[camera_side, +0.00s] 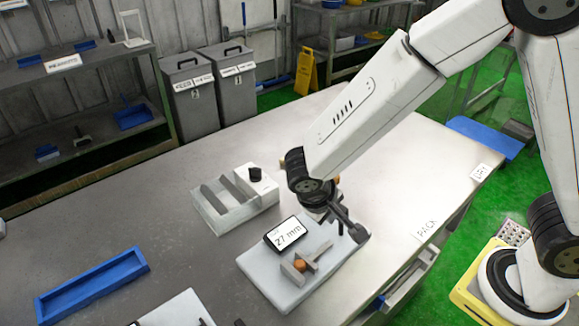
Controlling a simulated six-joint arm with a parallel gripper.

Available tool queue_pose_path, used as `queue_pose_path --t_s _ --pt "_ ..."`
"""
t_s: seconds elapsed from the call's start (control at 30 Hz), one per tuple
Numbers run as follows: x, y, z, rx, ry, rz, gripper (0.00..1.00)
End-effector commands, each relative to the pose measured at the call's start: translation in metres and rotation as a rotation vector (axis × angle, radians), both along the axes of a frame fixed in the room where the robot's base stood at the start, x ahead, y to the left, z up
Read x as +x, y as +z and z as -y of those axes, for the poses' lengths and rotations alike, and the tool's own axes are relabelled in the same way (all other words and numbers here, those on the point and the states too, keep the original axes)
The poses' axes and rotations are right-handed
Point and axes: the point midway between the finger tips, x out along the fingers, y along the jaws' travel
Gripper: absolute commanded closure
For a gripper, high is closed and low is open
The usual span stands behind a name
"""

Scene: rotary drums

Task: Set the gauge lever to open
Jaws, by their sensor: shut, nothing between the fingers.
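The gauge is a pale flat base (285,287) on the table with a display (283,233) reading "27 mm". Two upright grey plates (311,259) stand on its front part, with a small orange-brown round piece (300,265) at them. My gripper (357,233) is at the right rear edge of the gauge, low and close to it. It is shut and holds nothing. I cannot tell whether it touches the gauge. The lever is not clearly seen; my dark gripper and wrist cover that corner, so I cannot tell its position.
A grey slotted block with a black knob (255,174) stands behind the gauge. A blue tray (92,285) lies at the left, and another pale device (176,310) is cut off at the bottom edge. A small orange bit shows behind my wrist.

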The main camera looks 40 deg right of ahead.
Motion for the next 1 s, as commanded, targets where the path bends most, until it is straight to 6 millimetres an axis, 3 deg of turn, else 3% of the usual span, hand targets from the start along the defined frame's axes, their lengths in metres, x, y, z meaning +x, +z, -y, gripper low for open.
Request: queue_pose_path --t_s 1.0 --pt "0.0006 0.0040 0.0087 0.076 -0.001 -0.004 1.00"
